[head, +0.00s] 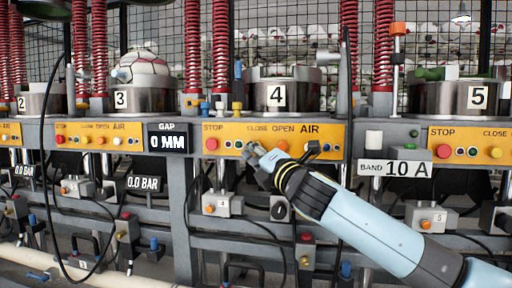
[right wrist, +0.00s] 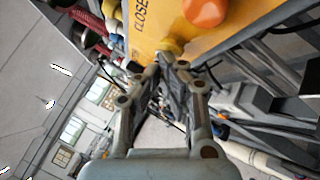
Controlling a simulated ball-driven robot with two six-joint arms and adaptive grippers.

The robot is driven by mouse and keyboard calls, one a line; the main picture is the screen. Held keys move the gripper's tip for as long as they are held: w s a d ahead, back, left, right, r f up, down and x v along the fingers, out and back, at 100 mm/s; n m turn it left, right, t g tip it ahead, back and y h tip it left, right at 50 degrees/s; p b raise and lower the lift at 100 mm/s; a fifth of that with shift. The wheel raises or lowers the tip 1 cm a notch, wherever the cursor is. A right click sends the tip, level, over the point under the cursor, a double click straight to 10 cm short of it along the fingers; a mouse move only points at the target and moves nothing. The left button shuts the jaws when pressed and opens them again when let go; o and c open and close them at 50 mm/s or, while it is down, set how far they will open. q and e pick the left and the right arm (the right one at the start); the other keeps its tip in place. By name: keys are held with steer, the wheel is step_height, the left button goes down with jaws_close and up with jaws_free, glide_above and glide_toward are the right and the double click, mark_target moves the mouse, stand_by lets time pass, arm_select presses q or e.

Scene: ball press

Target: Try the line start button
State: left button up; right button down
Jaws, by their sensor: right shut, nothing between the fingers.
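No label reading "line start" is legible. In the head view, my right gripper (head: 256,152) is shut and empty in front of the yellow panel (head: 334,141) of station 4, left of the orange OPEN button (head: 282,146). In the right wrist view, its closed fingertips (right wrist: 167,60) are at the yellow button (right wrist: 172,46) beside the word CLOSE; I cannot tell whether they touch it. An orange button (right wrist: 205,11) sits beyond it. The red STOP button (head: 211,143) is farther left on the panel. My left gripper is not in view.
A GAP display (head: 167,141) reads 0 MM. Black cables hang below the panels.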

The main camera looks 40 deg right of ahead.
steer(key=shift+w+d, duration=0.1)
stand_by(0.3)
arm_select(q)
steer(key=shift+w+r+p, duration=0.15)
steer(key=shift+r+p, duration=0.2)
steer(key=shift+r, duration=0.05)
arm_select(e)
steer(key=shift+s+a, duration=0.6)
steer(key=shift+a, duration=0.05)
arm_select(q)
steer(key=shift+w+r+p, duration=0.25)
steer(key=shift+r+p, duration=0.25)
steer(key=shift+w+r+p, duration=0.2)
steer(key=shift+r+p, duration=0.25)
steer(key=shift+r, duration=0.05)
arm_select(e)
steer(key=shift+s+a, duration=1.6)
steer(key=shift+a, duration=0.3)
